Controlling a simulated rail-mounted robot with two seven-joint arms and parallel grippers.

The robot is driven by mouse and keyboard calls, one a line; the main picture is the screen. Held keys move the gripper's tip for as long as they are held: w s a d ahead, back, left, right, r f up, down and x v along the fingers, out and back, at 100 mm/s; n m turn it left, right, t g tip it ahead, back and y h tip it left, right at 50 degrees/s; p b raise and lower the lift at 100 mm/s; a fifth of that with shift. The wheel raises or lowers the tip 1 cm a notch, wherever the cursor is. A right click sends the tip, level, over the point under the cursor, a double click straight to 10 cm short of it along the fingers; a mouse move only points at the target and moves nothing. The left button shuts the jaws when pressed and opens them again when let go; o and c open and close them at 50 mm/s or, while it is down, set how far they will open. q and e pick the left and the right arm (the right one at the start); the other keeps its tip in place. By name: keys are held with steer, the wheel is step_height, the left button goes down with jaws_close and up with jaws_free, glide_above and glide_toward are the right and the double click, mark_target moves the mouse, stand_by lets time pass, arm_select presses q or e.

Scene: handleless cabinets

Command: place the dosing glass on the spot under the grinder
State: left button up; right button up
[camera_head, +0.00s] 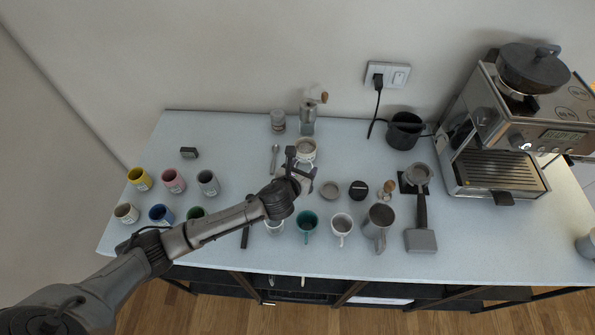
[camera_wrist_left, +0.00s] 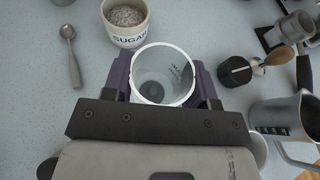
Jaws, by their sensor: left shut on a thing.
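The dosing glass (camera_wrist_left: 184,98) is a clear cup with a pale rim and small dark markings. In the left wrist view it stands between the purple-sided fingers of my left gripper (camera_wrist_left: 163,88), which is shut on it. In the head view my left gripper (camera_head: 300,173) is over the middle of the worktop, just in front of the sugar pot (camera_head: 306,150), and mostly hides the glass. A hand grinder (camera_head: 308,118) with a wooden knob stands behind the sugar pot. I cannot tell the spot under a grinder. My right gripper is not in view.
The sugar pot (camera_wrist_left: 125,22) and a spoon (camera_wrist_left: 70,55) lie close ahead. Several coloured cups (camera_head: 172,181) stand left. The back left worktop is mostly clear.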

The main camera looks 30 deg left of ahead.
arm_select(q)
steer(key=a+f, duration=0.1)
steer(key=w+a+f, duration=0.1)
steer(key=a, duration=0.1)
steer(key=w+a+f, duration=0.1)
steer(key=shift+w+a+f+b, duration=0.15)
steer(key=shift+w+a+b, duration=0.15)
steer(key=shift+a, duration=0.1)
steer(key=shift+f+b, duration=0.35)
steer(key=shift+f, duration=1.65)
steer(key=o, duration=1)
steer(key=shift+f, duration=0.15)
steer(key=shift+s+r, duration=0.15)
steer(key=shift+r, duration=0.1)
steer(key=shift+o, duration=0.5)
steer(key=shift+p+v, duration=0.5)
steer(key=shift+v, duration=3.15)
